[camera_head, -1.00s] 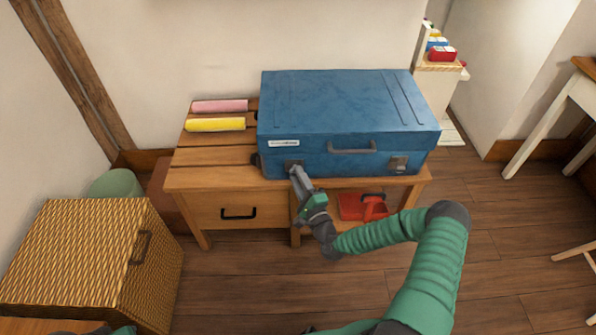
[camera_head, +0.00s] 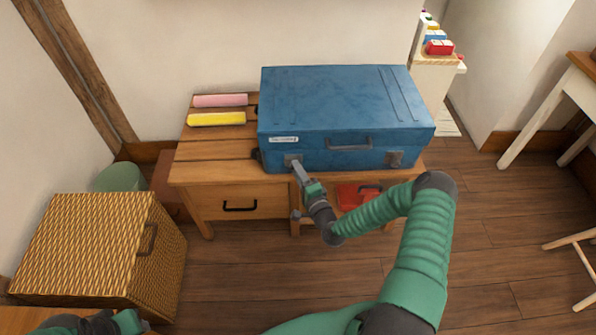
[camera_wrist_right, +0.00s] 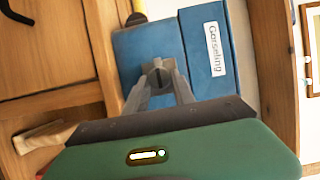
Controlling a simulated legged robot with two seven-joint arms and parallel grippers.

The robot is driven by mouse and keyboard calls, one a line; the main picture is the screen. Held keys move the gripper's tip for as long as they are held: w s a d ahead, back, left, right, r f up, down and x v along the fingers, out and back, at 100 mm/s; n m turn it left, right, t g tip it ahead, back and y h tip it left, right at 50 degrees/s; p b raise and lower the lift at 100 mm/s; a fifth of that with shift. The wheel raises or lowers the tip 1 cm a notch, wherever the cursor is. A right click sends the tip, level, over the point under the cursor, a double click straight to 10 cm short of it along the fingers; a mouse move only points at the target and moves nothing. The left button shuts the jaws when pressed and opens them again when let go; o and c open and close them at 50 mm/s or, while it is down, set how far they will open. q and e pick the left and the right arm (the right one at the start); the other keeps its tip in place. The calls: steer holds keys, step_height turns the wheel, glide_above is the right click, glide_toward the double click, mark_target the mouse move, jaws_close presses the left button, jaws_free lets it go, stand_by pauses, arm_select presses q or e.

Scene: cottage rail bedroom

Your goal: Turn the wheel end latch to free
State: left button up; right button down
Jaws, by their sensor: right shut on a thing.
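A blue case (camera_head: 340,105) lies flat on a wooden bench, with dark wheels (camera_head: 256,155) at its left end. The wheel end latch (camera_head: 291,159) is on the front face near those wheels. A second latch (camera_head: 394,158) sits near the right end, with a handle (camera_head: 348,144) between them. My right gripper (camera_head: 297,167) is at the wheel end latch. In the right wrist view its fingers (camera_wrist_right: 160,80) are closed on the latch's grey knob (camera_wrist_right: 157,70), partly hiding it. My left gripper (camera_head: 130,322) shows only partly at the bottom left; its jaws are unclear.
The bench (camera_head: 215,150) holds a pink roll (camera_head: 220,100) and a yellow roll (camera_head: 216,119) left of the case. A red item (camera_head: 352,195) is on the shelf below, partly behind my arm. A wicker chest (camera_head: 90,245) stands at the left.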

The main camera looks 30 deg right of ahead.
steer(key=shift+a+f, duration=0.2)
steer(key=c, duration=1.5)
jaws_free()
steer(key=o, duration=0.4)
steer(key=shift+o, duration=0.2)
steer(key=shift+r, duration=0.1)
steer(key=s+a+p, duration=0.2)
steer(key=s+p, duration=0.1)
steer(key=s, duration=1.3)
steer(key=shift+s+a, duration=0.25)
steer(key=shift+s, duration=0.05)
